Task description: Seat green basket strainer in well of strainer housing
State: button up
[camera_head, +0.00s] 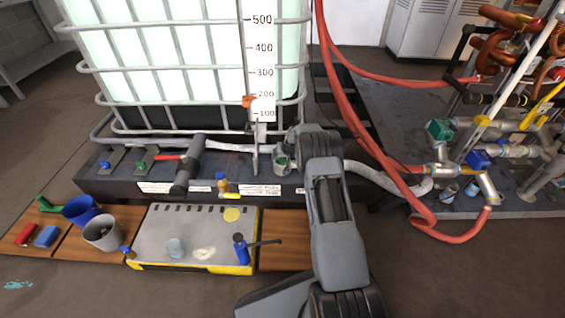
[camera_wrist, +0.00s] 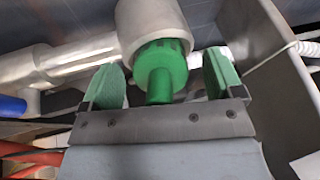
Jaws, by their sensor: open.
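In the wrist view the green basket strainer (camera_wrist: 164,62) sits in the open mouth of a pale grey strainer housing (camera_wrist: 145,17). Its ribbed rim is at the mouth and its round stub sticks out towards me. How deep it sits cannot be told. My gripper (camera_wrist: 164,78) is open, its two green-padded fingers on either side of the strainer with gaps, apparently not touching it. In the head view my gripper (camera_head: 283,158) is beside the pipe below the tank, small and partly hidden by my arm; strainer and housing are not clear there.
A caged white tank (camera_head: 180,60) stands behind on a dark platform. Pipes run beside the gripper, and red hoses (camera_head: 350,110) pass to the right. A grey-topped case (camera_head: 190,235), a blue cup (camera_head: 82,209) and a grey cup (camera_head: 103,234) lie in front.

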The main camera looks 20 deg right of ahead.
jog(key=shift+w+f, duration=0.1)
jog(key=shift+f, duration=0.05)
jog(key=shift+c, duration=0.3)
jog(key=c, duration=1)
jog(key=shift+r, duration=0.45)
jog(key=p+v, duration=0.1)
jog(key=v, duration=0.1)
jog(key=p+v, duration=0.1)
jog(key=shift+w+r, duration=0.2)
jog(key=shift+r, duration=0.3)
jog(key=s+d+r+p, duration=0.1)
jog(key=s+r, duration=0.1)
jog(key=s, duration=0.2)
jog(key=s+d+r+p, duration=0.2)
jog(key=s+r, duration=0.1)
jog(key=s, duration=0.1)
jog(key=s+d+r+p, duration=0.1)
jog(key=s+d+r, duration=0.1)
jog(key=s+r, duration=0.1)
jog(key=shift+s+d+r, duration=0.1)
jog(key=shift+s+r, duration=0.1)
jog(key=shift+s, duration=0.35)
